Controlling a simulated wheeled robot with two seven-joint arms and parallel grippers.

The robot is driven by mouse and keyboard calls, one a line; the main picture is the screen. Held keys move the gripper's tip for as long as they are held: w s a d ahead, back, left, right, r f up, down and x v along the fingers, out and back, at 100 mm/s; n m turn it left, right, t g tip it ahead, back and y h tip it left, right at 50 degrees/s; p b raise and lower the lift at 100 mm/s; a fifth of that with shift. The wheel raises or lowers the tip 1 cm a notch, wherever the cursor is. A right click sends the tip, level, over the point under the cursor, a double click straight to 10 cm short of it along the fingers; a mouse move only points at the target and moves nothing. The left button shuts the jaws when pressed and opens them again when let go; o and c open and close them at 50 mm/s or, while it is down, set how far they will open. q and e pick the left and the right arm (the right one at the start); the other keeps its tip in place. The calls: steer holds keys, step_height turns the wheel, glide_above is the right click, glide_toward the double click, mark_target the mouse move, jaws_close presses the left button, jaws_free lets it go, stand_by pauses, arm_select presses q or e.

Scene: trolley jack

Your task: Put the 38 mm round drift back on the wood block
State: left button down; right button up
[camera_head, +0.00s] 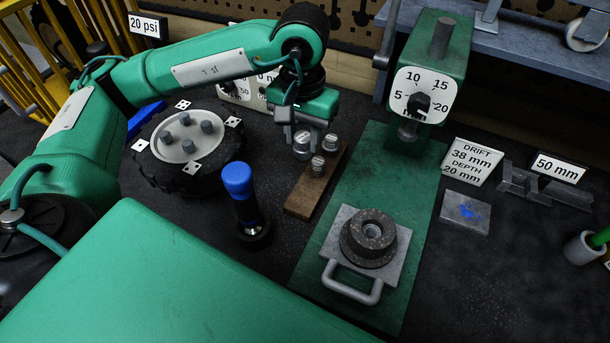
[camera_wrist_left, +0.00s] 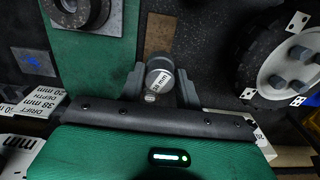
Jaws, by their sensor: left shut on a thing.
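My left gripper (camera_head: 305,140) points down near the far end of the wood block and is shut on a round metal drift (camera_head: 302,150). In the left wrist view the drift (camera_wrist_left: 160,78) sits between the two fingers of the gripper (camera_wrist_left: 160,88); its label ends in "mm", but the number is hard to read. The wood block (camera_head: 298,207) carries two smaller metal drifts (camera_head: 317,167) standing on it. In the head view the held drift appears just left of these. I cannot tell its height above the block. The right gripper is not in view.
A green press (camera_head: 438,60) with a dial stands right of the block, with a plate and dark ring (camera_head: 368,238) on its base. A blue-capped tool (camera_head: 240,190) stands front left. A wheel hub (camera_head: 188,140) lies left. A sign (camera_head: 472,160) reads drift 38 mm, depth 20 mm.

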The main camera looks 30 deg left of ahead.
arm_select(q)
step_height(320, 180, down, 12)
steer(key=p, duration=0.3)
steer(key=shift+f, duration=0.1)
step_height(320, 180, down, 3)
steer(key=shift+f+p, duration=0.2)
steer(key=shift+p, duration=0.3)
steer(key=shift+f, duration=0.15)
steer(key=shift+f+b, duration=0.2)
steer(key=shift+b, duration=0.1)
steer(key=c, duration=1)
jaws_free()
